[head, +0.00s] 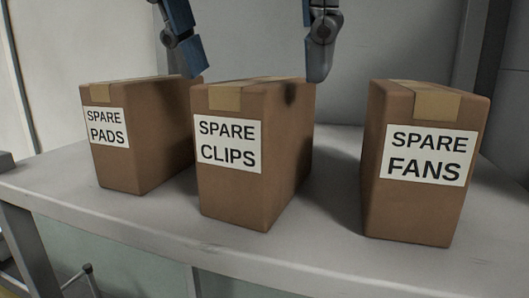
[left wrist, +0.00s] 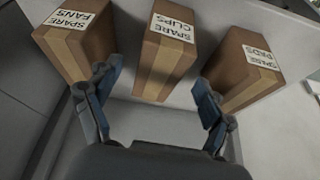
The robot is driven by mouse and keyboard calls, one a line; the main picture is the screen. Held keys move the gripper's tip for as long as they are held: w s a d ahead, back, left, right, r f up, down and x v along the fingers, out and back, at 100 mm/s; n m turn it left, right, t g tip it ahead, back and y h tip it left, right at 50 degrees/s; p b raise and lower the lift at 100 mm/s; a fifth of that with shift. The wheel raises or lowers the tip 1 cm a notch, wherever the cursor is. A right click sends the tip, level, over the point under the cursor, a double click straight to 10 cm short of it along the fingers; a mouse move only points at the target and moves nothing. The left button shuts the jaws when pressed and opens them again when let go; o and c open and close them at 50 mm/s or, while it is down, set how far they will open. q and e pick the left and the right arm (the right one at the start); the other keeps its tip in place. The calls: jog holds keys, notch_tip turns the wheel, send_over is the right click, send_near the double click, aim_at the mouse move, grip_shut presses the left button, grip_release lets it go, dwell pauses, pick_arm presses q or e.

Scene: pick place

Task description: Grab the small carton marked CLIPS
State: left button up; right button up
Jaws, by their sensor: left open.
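The carton labelled SPARE CLIPS (head: 277,196) stands upright in the middle of three brown cartons on a grey table. Its white label faces the front and tan tape runs over its top. In the left wrist view the CLIPS carton (left wrist: 160,70) lies ahead of the open gap between the fingers. My left gripper (head: 257,74) is open and empty at the back edge of the carton's top in the head view, one finger on each side. In the left wrist view my left gripper (left wrist: 157,88) shows both fingers spread apart. My right gripper is not in view.
The SPARE PADS carton (head: 150,160) stands close on the left, with a narrow gap. The SPARE FANS carton (head: 410,212) stands on the right across a wider gap. The grey table (head: 320,245) has bare room in front. A pale wall is behind.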

aim_at(255, 81)
pick_arm(q)
jog(key=shift+x, duration=0.8)
jog(key=shift+w+f, duration=0.15)
jog(key=shift+w, duration=0.3)
jog(key=shift+p+x, duration=0.3)
jog(key=shift+x, duration=0.6)
jog(key=shift+p+x, duration=0.35)
jog(key=shift+x, duration=0.75)
jog(key=shift+w+d+f, duration=0.15)
jog(key=shift+f, duration=0.35)
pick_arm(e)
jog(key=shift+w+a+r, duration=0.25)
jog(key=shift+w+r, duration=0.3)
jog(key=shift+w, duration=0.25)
pick_arm(q)
jog(key=shift+f, duration=0.3)
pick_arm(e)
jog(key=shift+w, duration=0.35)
